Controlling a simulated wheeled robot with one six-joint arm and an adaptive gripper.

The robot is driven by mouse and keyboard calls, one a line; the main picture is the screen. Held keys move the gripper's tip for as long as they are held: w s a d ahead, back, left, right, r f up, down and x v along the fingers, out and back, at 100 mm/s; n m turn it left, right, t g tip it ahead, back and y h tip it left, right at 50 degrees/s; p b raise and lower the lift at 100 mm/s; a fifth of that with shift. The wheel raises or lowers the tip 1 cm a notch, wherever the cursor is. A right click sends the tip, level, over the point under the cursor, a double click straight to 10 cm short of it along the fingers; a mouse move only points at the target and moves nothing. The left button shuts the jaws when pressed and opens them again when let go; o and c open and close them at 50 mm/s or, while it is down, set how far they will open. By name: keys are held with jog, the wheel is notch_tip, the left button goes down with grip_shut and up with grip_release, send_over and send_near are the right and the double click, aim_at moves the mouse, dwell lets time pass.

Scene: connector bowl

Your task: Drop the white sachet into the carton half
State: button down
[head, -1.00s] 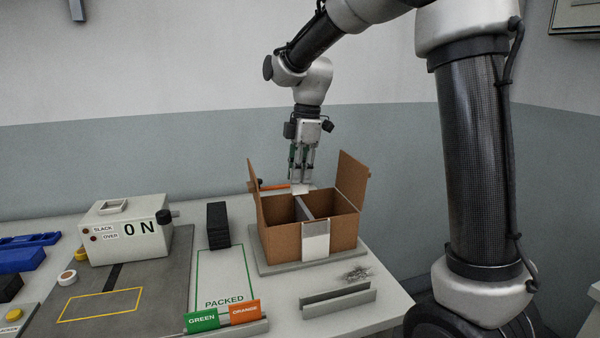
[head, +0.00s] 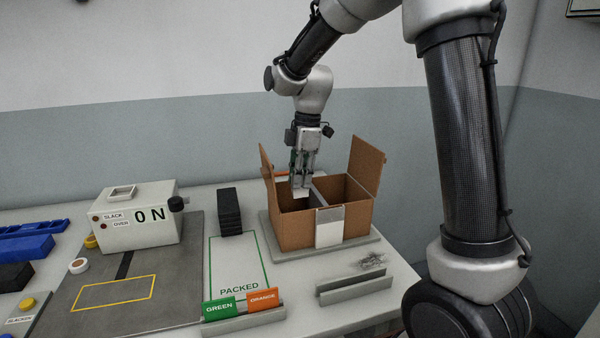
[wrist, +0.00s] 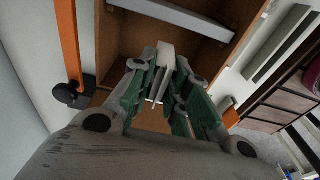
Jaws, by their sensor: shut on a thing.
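My gripper (head: 301,180) is shut on the white sachet (head: 301,191). The sachet hangs below the fingertips over the left half of the open carton (head: 297,230), near the grey divider (head: 320,196). In the wrist view the sachet (wrist: 164,62) sits between the green-sided fingers (wrist: 160,85), with the brown carton (wrist: 121,38) beyond it. The carton's flaps stand up at left and right. The floor of the left half is mostly hidden in the head view.
A white card (head: 329,227) is on the carton's front. The carton stands on a grey plate (head: 350,246). A grey rail (head: 356,290) and thin metal bits (head: 373,261) lie in front. A black stack (head: 229,211) and a grey box (head: 137,218) stand to the left.

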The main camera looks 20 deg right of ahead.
jog(key=c, duration=1.3)
grip_release()
jog(key=shift+r, duration=0.1)
notch_tip(320, 180, up, 12)
jog(key=d, duration=0.1)
jog(key=shift+d, duration=0.25)
